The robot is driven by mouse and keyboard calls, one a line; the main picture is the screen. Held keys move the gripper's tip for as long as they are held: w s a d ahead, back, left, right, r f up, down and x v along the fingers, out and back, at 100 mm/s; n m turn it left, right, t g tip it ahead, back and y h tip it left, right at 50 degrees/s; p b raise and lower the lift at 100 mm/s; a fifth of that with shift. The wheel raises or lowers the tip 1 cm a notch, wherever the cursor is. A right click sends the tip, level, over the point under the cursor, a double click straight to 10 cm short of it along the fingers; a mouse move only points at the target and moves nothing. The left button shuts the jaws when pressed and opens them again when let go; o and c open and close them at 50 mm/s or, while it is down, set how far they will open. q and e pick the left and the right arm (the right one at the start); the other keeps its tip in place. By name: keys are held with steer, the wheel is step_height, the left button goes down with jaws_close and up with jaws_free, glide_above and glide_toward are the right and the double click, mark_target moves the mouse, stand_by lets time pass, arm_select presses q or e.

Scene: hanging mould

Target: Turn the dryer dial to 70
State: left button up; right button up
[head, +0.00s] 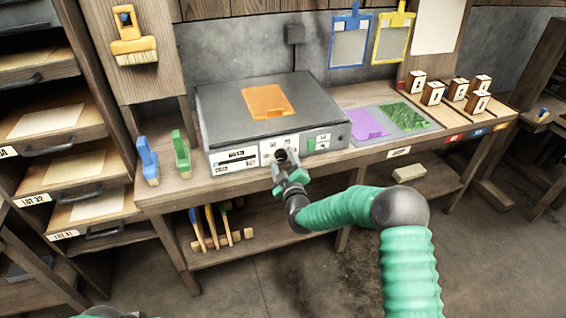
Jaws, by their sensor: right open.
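The dryer (222,112) is a flat grey box on the workbench, with a light front panel. Its dark round dial (281,155) is at the middle of the panel. My right gripper (285,164) is open in front of the dial, its fingers on either side of it. I cannot tell whether the fingers touch the dial. The gripper hides the dial's lower part, and the dial's setting and numbers are too small to read. My left gripper is not in view.
An orange sheet (266,101) lies on the dryer. Blue (148,158) and green (181,152) brushes stand left of it. A purple piece (368,122) and a green one (404,116) lie to the right, near several small wooden blocks (433,93). Drawers (75,167) stand at far left.

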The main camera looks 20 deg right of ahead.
jaws_close()
stand_by(0.4)
steer(key=shift+a, duration=0.1)
steer(key=m, duration=0.5)
steer(key=shift+s+g, duration=0.1)
steer(key=shift+g, duration=0.2)
steer(key=m, duration=0.3)
steer(key=m+y, duration=0.1)
steer(key=m, duration=0.2)
steer(key=shift+r+g, duration=0.1)
steer(key=shift+g, duration=0.2)
steer(key=m, duration=0.2)
steer(key=m+b, duration=0.1)
steer(key=m, duration=0.3)
steer(key=shift+d+y, duration=0.25)
steer(key=shift+y, duration=0.15)
steer(key=m+b, duration=0.1)
steer(key=m, duration=0.3)
steer(key=shift+m+y, duration=0.3)
steer(key=shift+y, duration=0.1)
